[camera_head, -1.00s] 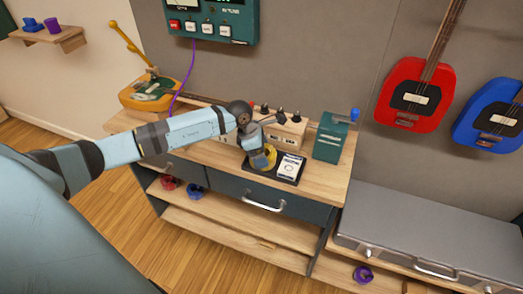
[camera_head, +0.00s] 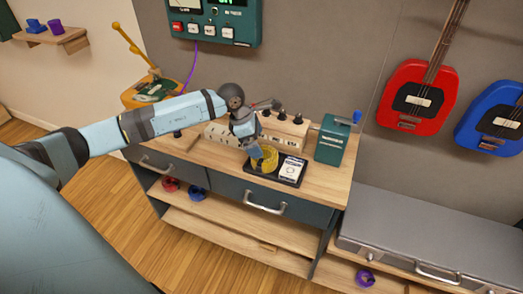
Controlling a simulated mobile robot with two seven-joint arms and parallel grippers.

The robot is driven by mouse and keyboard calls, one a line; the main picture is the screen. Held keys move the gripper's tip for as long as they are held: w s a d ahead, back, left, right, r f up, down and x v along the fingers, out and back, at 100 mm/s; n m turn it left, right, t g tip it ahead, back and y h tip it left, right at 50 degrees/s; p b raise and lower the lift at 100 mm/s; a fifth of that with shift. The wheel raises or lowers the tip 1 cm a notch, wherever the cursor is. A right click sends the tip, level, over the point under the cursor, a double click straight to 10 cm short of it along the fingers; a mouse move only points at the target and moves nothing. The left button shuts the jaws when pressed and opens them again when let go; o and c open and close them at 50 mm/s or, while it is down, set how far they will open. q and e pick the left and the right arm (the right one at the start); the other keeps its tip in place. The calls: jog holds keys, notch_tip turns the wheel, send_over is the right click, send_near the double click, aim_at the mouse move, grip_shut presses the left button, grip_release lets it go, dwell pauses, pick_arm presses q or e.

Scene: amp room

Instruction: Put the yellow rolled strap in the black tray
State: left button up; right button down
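The yellow rolled strap (camera_head: 268,160) is at the left part of the black tray (camera_head: 283,182) on the wooden bench top. It appears to rest inside the tray, beside a white card with a dark circle (camera_head: 291,169). My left gripper (camera_head: 256,154) points down at the strap's upper left side, very close to it. Its fingers are small and partly overlap the strap, so I cannot tell whether they are open or touching it. My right gripper is not in view.
Behind the tray stand a cream box with black knobs (camera_head: 285,132) and a teal box (camera_head: 331,141). A yellow-orange container (camera_head: 150,92) is at the back left. A grey case (camera_head: 430,232) lies at the right. The bench top left of the tray is mostly clear.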

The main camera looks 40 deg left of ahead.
pick_arm(q)
jog(key=v, duration=0.5)
jog(key=s+d+f+n+t+h, duration=0.1)
jog(key=s+d+n+t+h, duration=0.4)
jog(key=d, duration=0.6)
jog(key=s+d+f+n+h, duration=0.1)
jog(key=s+d+n+h, duration=0.2)
jog(key=d+n+h, duration=0.7)
jog(key=s+f+n+t+y, duration=0.1)
jog(key=s+f+n+y, duration=0.6)
jog(key=n, duration=0.7)
jog(key=s+f+n+t+y, duration=0.1)
jog(key=s+f+n+y, duration=0.7)
jog(key=f+n, duration=0.4)
jog(key=n, duration=0.3)
jog(key=shift+s+d+t+y, duration=0.25)
jog(key=shift+s+t+y, duration=0.05)
jog(key=shift+s+t, duration=0.1)
